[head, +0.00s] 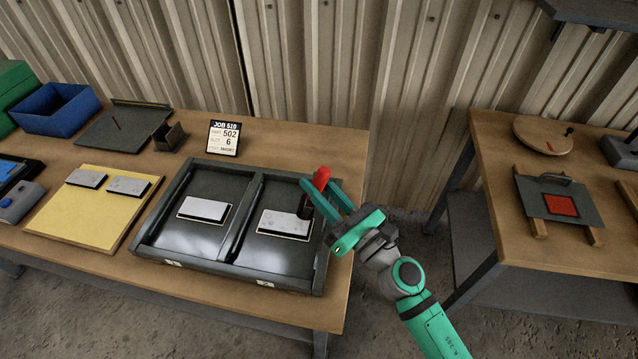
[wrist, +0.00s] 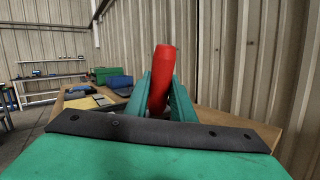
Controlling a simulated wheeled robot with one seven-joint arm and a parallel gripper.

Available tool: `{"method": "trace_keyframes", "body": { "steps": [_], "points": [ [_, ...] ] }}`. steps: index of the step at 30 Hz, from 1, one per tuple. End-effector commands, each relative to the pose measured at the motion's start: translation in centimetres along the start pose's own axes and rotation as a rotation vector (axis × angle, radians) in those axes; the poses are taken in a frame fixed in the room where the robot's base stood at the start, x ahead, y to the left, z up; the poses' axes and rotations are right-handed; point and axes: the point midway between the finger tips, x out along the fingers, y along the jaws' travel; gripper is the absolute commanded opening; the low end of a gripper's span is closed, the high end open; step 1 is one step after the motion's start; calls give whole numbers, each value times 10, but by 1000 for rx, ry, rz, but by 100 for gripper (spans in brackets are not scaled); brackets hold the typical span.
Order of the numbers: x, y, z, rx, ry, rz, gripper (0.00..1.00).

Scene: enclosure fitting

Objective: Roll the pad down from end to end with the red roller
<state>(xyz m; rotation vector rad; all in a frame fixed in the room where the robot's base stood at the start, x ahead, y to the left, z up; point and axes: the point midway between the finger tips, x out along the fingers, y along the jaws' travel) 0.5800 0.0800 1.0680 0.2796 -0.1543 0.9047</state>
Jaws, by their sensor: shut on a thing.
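The red roller (head: 321,178) has a red handle and a dark lower end. My gripper (head: 328,190) is shut on it, and its red handle also shows between the green fingers in the wrist view (wrist: 161,82). The roller's dark end is over the right end of the grey pad (head: 280,222) in the right compartment of the dark tray (head: 222,267); whether it touches the pad I cannot tell. A second grey pad (head: 203,209) lies in the left compartment. Both pads lie flat inside pale outlines, and the roller hides part of the right pad's end.
A yellow board (head: 75,225) with two grey pads stands left of the tray. A job card (head: 223,138) and a small dark block (head: 170,137) are behind it. A blue bin (head: 62,110) is at the far left. A second table (head: 490,150) stands right, across a gap.

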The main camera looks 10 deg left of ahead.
Motion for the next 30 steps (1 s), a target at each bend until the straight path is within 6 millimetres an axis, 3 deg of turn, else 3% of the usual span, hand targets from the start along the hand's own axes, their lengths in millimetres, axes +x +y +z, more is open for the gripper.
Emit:
{"method": "trace_keyframes", "body": {
  "steps": [18, 30],
  "points": [
    [-13, -10, -44, 0, -1, -5, 0],
    [-14, -10, -51, -1, -1, -3, 0]
  ]
}}
